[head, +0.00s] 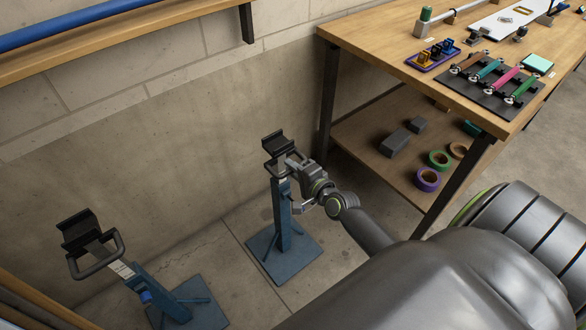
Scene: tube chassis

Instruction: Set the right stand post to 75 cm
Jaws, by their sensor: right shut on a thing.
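The right stand (284,222) is a blue post on a square blue base plate on the floor, with a black V-shaped cradle (277,146) on top. My right gripper (297,166) is at the upper part of this stand, just under the cradle, shut on its handle, which the gripper largely hides. Any height marks on this post are too small to read. The left stand (150,290) stands apart at the lower left, with a black cradle, a grey loop handle (97,262) and a pale scale strip on its post. My left gripper is not in view.
A wooden workbench (376,45) with dark legs stands at the right, close to my right arm. Its lower shelf (372,142) holds tape rolls and grey blocks. A concrete wall (150,140) is behind the stands. Floor shows between the two stands.

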